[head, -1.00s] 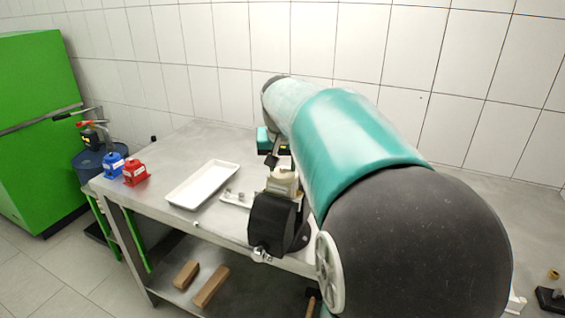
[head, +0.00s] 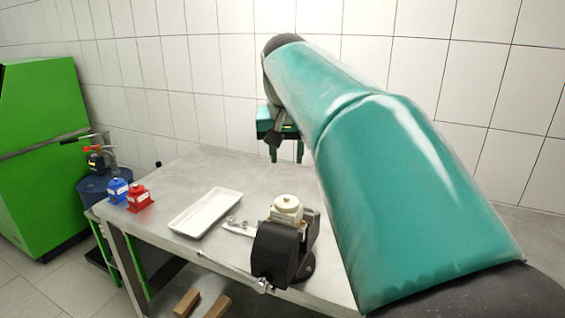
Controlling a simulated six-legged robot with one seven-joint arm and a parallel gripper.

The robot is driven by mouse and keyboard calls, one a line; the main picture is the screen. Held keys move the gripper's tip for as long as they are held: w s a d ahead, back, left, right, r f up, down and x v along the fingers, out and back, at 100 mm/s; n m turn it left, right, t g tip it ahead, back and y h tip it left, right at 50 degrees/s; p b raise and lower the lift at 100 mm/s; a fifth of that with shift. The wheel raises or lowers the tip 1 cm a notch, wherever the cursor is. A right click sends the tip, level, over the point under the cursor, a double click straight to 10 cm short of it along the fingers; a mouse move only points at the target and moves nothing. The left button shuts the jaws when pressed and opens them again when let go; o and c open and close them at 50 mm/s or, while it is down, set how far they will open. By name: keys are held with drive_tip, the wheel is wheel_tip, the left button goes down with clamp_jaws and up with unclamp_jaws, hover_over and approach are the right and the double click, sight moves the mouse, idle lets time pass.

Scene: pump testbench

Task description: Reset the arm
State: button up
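My teal arm (head: 400,180) reaches from the lower right up to the upper middle of the head view. My gripper (head: 286,156) hangs at its far end, over the back of the workbench (head: 205,160). Its two green fingers point down and stand apart, with nothing visible between them. It is above and behind the cream pump part (head: 287,207), clear of it in the picture. That part sits at a black vise-like holder (head: 274,254) on the bench's front side.
A white tray (head: 188,228) lies left of the holder, with small metal pieces on a light strip (head: 238,228) between them. Blue (head: 118,190) and red (head: 138,198) containers stand at the bench's left end. A green cabinet (head: 42,165) and blue drum (head: 92,188) are farther left.

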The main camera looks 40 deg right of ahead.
idle(0.5)
drive_tip(key=s+a+f+n+t+y, duration=0.1)
drive_tip(key=s+a+f+n, duration=0.2)
drive_tip(key=s+a+f, duration=0.4)
drive_tip(key=s+a+f+n+t+y, duration=0.1)
drive_tip(key=s+a+f+n, duration=0.3)
drive_tip(key=s+a+f, duration=0.4)
drive_tip(key=a+f, duration=0.4)
drive_tip(key=a, duration=0.1)
drive_tip(key=shift+f+y, duration=0.2)
drive_tip(key=shift+y, duration=0.2)
